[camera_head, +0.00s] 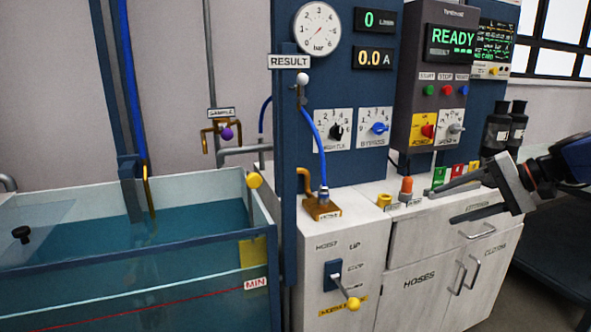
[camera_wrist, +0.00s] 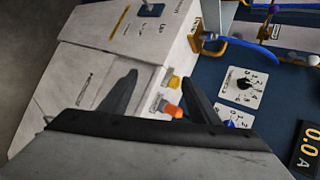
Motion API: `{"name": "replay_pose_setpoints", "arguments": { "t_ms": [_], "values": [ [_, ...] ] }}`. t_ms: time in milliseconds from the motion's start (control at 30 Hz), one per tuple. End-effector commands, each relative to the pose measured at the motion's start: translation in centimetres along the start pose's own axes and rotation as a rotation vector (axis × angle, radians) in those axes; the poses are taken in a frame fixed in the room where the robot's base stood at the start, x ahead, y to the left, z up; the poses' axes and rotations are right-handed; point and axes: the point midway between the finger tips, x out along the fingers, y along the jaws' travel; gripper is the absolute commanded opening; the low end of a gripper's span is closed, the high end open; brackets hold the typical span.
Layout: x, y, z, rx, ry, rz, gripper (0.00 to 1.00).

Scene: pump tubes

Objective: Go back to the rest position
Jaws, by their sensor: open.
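My gripper (camera_head: 440,205) is open and empty at the right of the head view. It hangs in front of the white bench's (camera_head: 435,285) top right part, with its fingers pointing left. In the wrist view my gripper (camera_wrist: 158,95) shows two dark fingers spread apart, with nothing between them but the bench and its small fittings behind. An orange plug (camera_head: 406,188) and a yellow plug (camera_head: 384,200) stand on the bench top to the left of the fingers. The orange plug (camera_wrist: 173,111) and yellow plug (camera_wrist: 175,82) also show in the wrist view, near one finger.
A water tank (camera_head: 262,225) fills the left. A blue panel (camera_head: 345,90) with gauge and dials stands behind the bench. A control box (camera_head: 440,60) reads READY. Two black bottles (camera_head: 497,130) stand behind my gripper. A lever with a yellow knob (camera_head: 352,303) sticks out of the bench front.

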Motion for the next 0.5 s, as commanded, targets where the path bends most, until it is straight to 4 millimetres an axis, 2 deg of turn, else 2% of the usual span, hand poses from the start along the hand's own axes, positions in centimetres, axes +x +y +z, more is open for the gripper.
{"name": "replay_pose_setpoints", "arguments": {
  "t_ms": [33, 200, 500],
  "values": [
    [1.4, 0.3, 2.2, -0.026, -0.011, 0.051, 0.56],
    [4.5, 2.8, 8.3, -0.108, -0.025, 0.231, 0.56],
    [7.0, 8.8, 16.8, -0.320, 0.000, 0.507, 0.56]
  ]
}}
